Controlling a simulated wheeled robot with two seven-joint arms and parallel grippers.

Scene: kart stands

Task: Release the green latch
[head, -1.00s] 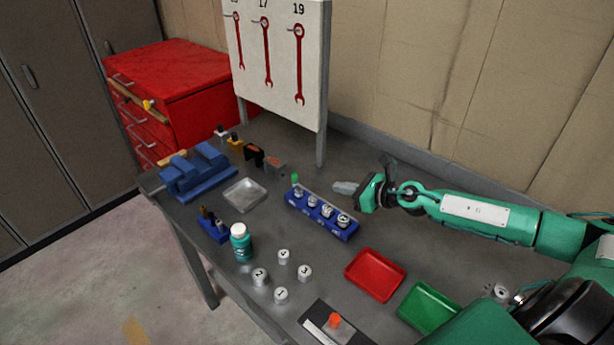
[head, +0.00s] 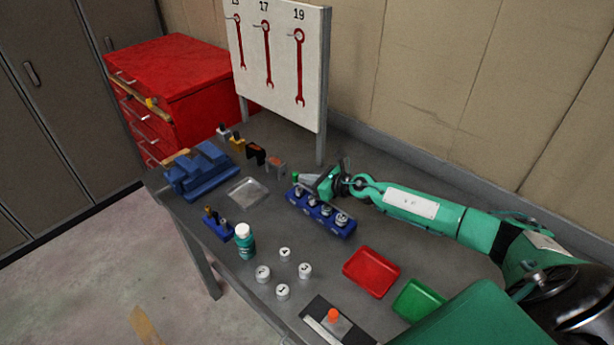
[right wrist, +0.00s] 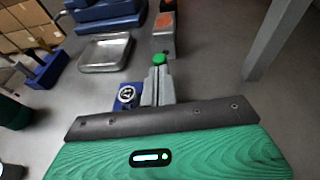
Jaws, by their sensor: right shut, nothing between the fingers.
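In the right wrist view the green knob (right wrist: 159,59) shows just past my fingertips. My right gripper (head: 304,180) is shut and empty, over the far end of the rack, with its tips right by the knob. Its closed fingers also show in the right wrist view (right wrist: 158,76). I cannot tell whether they touch the knob. The gripper hides part of the rack's far end. My left gripper is out of view.
A metal tray (head: 248,192) and a blue vise (head: 203,172) lie left of the rack. A green bottle (head: 245,243) and several numbered weights stand in front. Red (head: 371,272) and green (head: 420,300) trays lie right. The tool board's post (head: 321,145) rises behind.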

